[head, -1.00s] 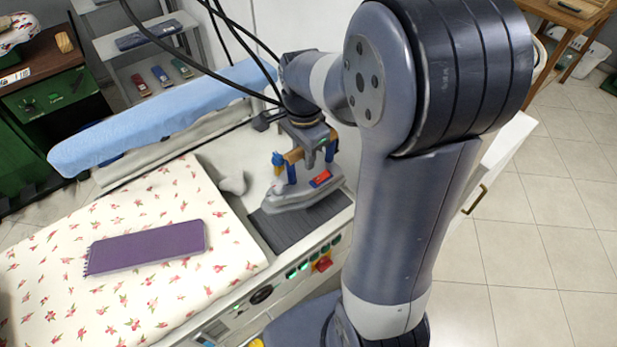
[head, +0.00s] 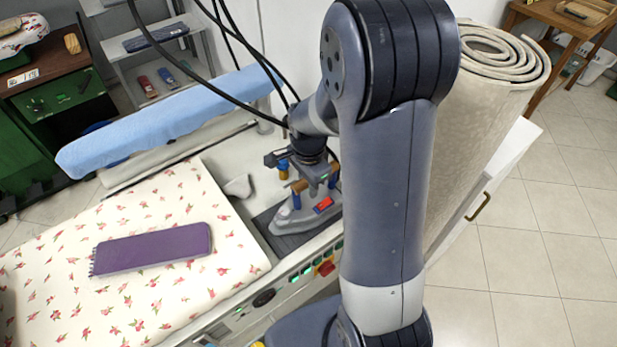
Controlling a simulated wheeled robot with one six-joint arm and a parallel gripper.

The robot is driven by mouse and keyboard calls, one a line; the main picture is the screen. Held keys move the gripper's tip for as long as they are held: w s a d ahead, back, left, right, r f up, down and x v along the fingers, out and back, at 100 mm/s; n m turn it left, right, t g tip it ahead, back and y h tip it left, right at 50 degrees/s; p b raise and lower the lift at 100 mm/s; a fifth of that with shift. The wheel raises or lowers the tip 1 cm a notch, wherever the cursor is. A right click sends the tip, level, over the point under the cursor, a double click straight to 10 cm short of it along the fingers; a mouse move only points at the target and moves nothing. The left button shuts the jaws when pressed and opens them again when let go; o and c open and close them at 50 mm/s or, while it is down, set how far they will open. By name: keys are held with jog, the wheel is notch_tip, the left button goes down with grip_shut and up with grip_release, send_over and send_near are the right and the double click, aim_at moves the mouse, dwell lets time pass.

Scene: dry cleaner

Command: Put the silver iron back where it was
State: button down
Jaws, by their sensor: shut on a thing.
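The silver iron (head: 291,221), with a blue knob and a red label on its side, is at the dark ribbed pad (head: 291,244) on the ironing station's right end. Its sole looks level and over the pad; I cannot tell for certain whether it touches. My gripper (head: 312,187) points down from above and is shut on the iron's handle, which my fingers partly hide. My arm hides the right side of the iron and pad.
A blue padded sleeve board (head: 170,122) runs behind. A small grey object (head: 238,186) lies left of the pad. A rolled carpet (head: 475,130) stands right of my arm. Control buttons (head: 307,270) line the front edge.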

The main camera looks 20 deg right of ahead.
jog(key=shift+w, duration=0.1)
jog(key=c, duration=1.2)
grip_release()
jog(key=shift+f, duration=0.1)
jog(key=shift+o, duration=0.2)
notch_tip(320, 180, up, 12)
jog(key=shift+r+b, duration=0.15)
jog(key=shift+b, duration=0.15)
